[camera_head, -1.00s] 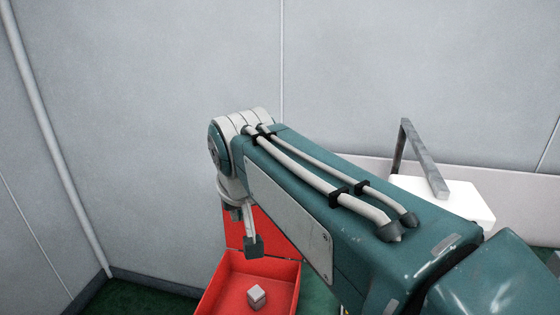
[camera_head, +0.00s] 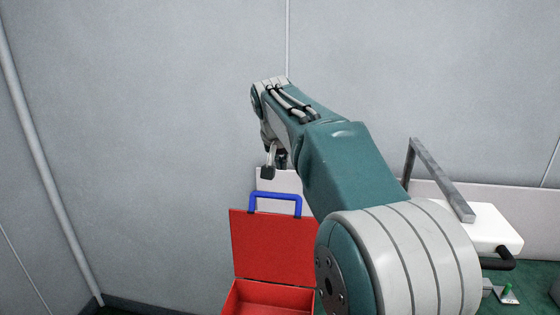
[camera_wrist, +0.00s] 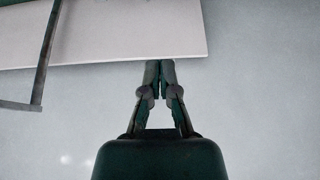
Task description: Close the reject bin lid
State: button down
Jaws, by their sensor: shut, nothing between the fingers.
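The red reject bin (camera_head: 265,296) stands at the bottom of the head view, cut off by the lower edge. Its red lid (camera_head: 272,245) is open, standing upright at the back, with a blue handle (camera_head: 275,196) along its top edge. My arm hides the right part of the lid and bin. My gripper (camera_head: 272,169) hangs just above the blue handle in the picture; its depth from the handle is hard to tell. In the wrist view my gripper (camera_wrist: 159,66) is shut and empty, its fingertips together. The bin and lid do not show there.
A low white panel (camera_head: 445,190) runs along the grey wall. To the right stands a white block (camera_head: 495,228) with a grey frame (camera_head: 440,178) and a black handle (camera_head: 497,262). The space left of the bin is clear.

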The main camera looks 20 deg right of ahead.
jog(key=shift+s+a+f, duration=0.15)
jog(key=shift+f, duration=0.8)
jog(key=shift+s+a+f, duration=0.15)
jog(key=shift+s+f, duration=0.05)
jog(key=shift+f, duration=0.75)
jog(key=shift+s+a+f, duration=0.15)
jog(key=shift+f, duration=0.8)
